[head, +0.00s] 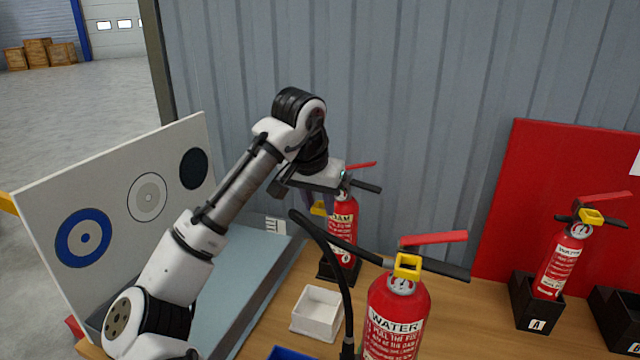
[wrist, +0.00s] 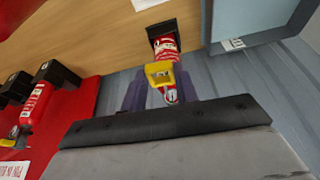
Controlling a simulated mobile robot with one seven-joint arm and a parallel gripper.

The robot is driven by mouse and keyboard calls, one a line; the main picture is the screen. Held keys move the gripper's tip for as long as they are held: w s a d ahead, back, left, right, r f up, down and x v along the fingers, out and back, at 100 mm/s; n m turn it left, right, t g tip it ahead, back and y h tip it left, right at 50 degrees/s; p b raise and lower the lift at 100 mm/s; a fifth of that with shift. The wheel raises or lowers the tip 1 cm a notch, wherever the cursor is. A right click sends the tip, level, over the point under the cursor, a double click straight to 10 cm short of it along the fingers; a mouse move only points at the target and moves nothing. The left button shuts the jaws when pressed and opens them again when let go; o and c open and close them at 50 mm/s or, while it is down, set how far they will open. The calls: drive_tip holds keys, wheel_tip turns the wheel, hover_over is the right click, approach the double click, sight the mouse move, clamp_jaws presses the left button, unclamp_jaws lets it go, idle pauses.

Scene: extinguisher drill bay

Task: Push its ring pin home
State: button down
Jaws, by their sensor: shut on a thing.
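The foam extinguisher (head: 343,222) is red with a white label and stands upright in a black holder at the back of the bench. It also shows in the wrist view (wrist: 167,48). My gripper (head: 322,203) points down there and is shut on the ring pin. How deep the pin sits is hidden by the gripper.
A water extinguisher (head: 397,318) with its hose stands close in front. A white tray (head: 317,311) is left of it. Another extinguisher (head: 562,265) stands in a black holder by a red panel (head: 530,175). A target board (head: 120,205) is at left.

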drive_tip(key=shift+w+r, duration=0.3)
drive_tip(key=shift+r, duration=0.05)
drive_tip(key=shift+d+r, duration=0.1)
drive_tip(key=shift+d, duration=0.05)
drive_tip(key=shift+w, duration=0.15)
drive_tip(key=shift+w+d+p, duration=0.25)
drive_tip(key=shift+w+d, duration=0.05)
drive_tip(key=shift+w, duration=0.4)
drive_tip(key=shift+w+d+p, duration=0.2)
drive_tip(key=shift+w+d, duration=0.1)
drive_tip(key=shift+w, duration=0.4)
drive_tip(key=shift+w+d+p, duration=0.25)
drive_tip(key=shift+w+d, duration=0.05)
drive_tip(key=shift+w, duration=0.4)
drive_tip(key=shift+w+d+p, duration=0.25)
drive_tip(key=shift+w+p, duration=0.3)
drive_tip(key=shift+w, duration=0.05)
drive_tip(key=shift+w+d+p, duration=0.25)
drive_tip(key=shift+w+p, duration=0.3)
drive_tip(key=shift+w, duration=0.05)
drive_tip(key=shift+w+d+p, duration=0.25)
drive_tip(key=shift+w+p, duration=0.3)
drive_tip(key=shift+w, duration=0.1)
drive_tip(key=shift+w+d+p, duration=0.25)
drive_tip(key=shift+w+p, duration=0.3)
drive_tip(key=shift+w, duration=0.05)
drive_tip(key=shift+w, duration=0.1)
drive_tip(key=shift+p, duration=1.9)
idle(0.8)
